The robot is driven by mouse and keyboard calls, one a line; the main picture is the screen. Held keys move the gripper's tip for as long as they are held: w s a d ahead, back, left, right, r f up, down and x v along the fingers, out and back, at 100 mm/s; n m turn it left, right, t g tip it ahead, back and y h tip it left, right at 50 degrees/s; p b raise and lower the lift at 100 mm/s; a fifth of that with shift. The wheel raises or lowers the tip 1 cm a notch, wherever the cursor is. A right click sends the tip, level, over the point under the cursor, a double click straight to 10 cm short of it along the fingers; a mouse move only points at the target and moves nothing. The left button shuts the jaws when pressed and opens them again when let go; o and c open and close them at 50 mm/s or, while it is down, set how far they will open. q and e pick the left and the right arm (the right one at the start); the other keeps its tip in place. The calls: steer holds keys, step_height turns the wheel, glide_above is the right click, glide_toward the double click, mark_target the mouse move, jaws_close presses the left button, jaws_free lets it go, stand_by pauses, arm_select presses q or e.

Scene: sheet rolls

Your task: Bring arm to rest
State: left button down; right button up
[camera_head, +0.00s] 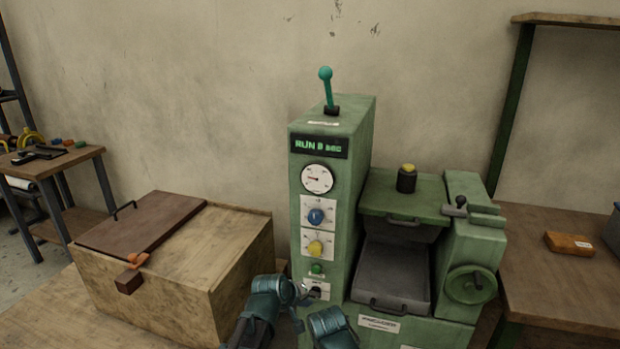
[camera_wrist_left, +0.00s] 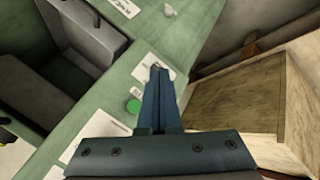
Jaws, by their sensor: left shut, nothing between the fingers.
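My left gripper (camera_head: 303,296) is in front of the lower front of the green machine (camera_head: 365,130). Its fingers are shut and empty. In the left wrist view the shut fingers (camera_wrist_left: 159,72) point at a white plate on the green panel, and they hide part of it. In the head view a small black switch (camera_head: 316,292) is close by the fingertips; I cannot tell whether they touch. The green button (camera_head: 316,268) is just above, and it also shows in the left wrist view (camera_wrist_left: 133,105).
A wooden box (camera_head: 230,275) with a brown lid (camera_head: 145,232) stands left of the machine. A lit display (camera_head: 318,146) reads "RUN" with blurred characters. The teal lever (camera_head: 327,88) stands nearly upright on top. A handwheel (camera_head: 471,285) and wooden bench (camera_head: 550,285) are at right.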

arm_select(q)
steer(key=s+a+f+m+g+y, duration=0.1)
steer(key=s+a+m+g+y, duration=0.15)
steer(key=s, duration=0.45)
steer(key=s+a+f+m+g+y+p, duration=0.1)
steer(key=s+m+g, duration=0.15)
steer(key=s, duration=0.55)
steer(key=s+a+f+m+g+y, duration=0.2)
steer(key=s+m, duration=0.2)
steer(key=s, duration=0.3)
step_height(320, 180, up, 15)
steer(key=p, duration=1.5)
steer(key=shift+d+r, duration=0.15)
steer(key=shift+w, duration=0.1)
stand_by(3.4)
